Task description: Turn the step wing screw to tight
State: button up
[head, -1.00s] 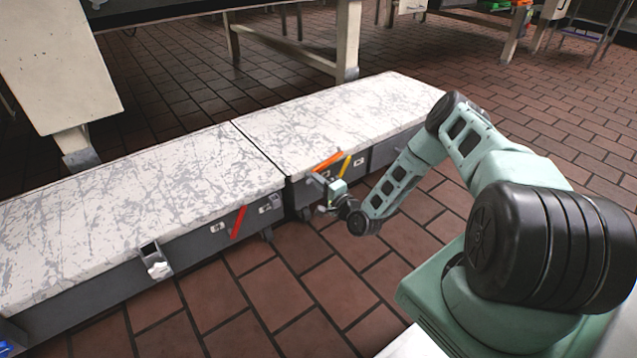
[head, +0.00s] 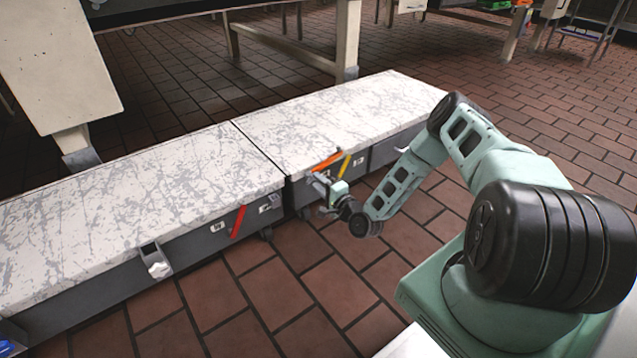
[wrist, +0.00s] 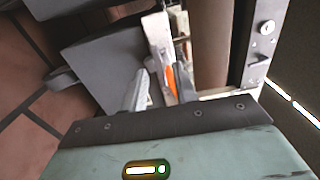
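Two low steps with scratched white tops stand end to end, the left step (head: 110,205) and the right step (head: 310,125). My gripper (head: 319,180) is at the front of the right step, just below an orange lever-like part (head: 326,160). In the wrist view my gripper (wrist: 158,92) has grey fingers around or beside an orange strip (wrist: 171,80); I cannot tell whether they touch it. No wing screw can be made out for certain. A small pale knob (head: 158,269) sits in a bracket on the left step's front.
A yellow bar (head: 345,166) is right of the orange part, and a red bar (head: 238,222) is on the left step. A keyed lock plate (wrist: 265,30) stands right of the fingers. Tiled floor (head: 290,285) in front is clear. Table legs stand behind.

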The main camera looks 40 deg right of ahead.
jog(key=s+p, duration=0.5)
jog(key=s, duration=1.1)
jog(key=shift+s+d, duration=0.25)
jog(key=shift+s, duration=0.15)
